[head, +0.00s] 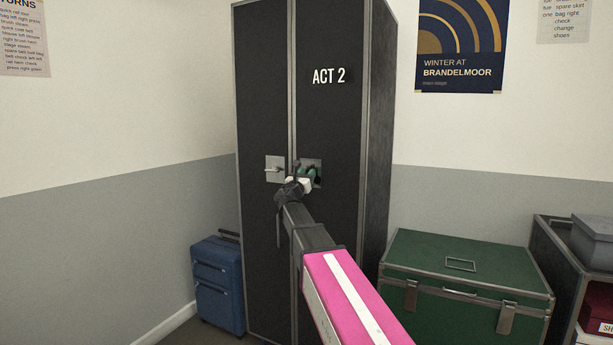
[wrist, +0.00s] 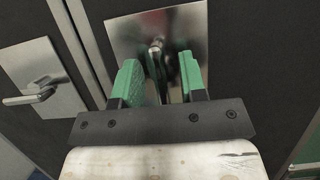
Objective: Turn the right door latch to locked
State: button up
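The tall black wardrobe has two doors. The right door (head: 327,115), marked "ACT 2", carries a square metal latch plate (wrist: 125,30), largely hidden behind my gripper in the head view. In the wrist view the right latch handle (wrist: 156,46) shows between the two green fingers of my gripper (wrist: 160,80). The fingers are apart, one on each side of the handle, and I see a gap to each; contact is not clear. The handle seems to point towards or down between the fingers; its exact angle is hard to tell.
The left door's latch (head: 274,169) has its lever lying roughly level; it also shows in the wrist view (wrist: 32,92). A blue suitcase (head: 218,285) stands left of the wardrobe. A green trunk (head: 465,270) and a shelf unit (head: 565,262) with boxes stand at the right.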

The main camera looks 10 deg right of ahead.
jog(key=c, duration=0.6)
jog(key=shift+c, duration=0.2)
jog(key=shift+m, duration=0.4)
jog(key=m+g+h, duration=0.1)
jog(key=m, duration=0.2)
jog(key=m+g+h, duration=0.1)
jog(key=m+g, duration=0.1)
jog(key=m, duration=0.1)
jog(key=shift+h, duration=0.3)
jog(key=m+g, duration=0.1)
jog(key=m, duration=0.2)
jog(key=m+g+h, duration=0.1)
jog(key=m, duration=0.2)
jog(key=shift+g, duration=0.3)
jog(key=m+g, duration=0.1)
jog(key=m, duration=0.1)
jog(key=m+g, duration=0.1)
jog(key=m, duration=0.2)
jog(key=shift+d+m, duration=0.1)
jog(key=shift+m, duration=0.2)
jog(key=shift+s+f+m+g+y, duration=0.1)
jog(key=shift+m+g+y, duration=0.25)
jog(key=shift+m, duration=0.65)
jog(key=shift+f+m+g+y, duration=0.1)
jog(key=shift+m+g+y, duration=0.25)
jog(key=shift+m, duration=0.65)
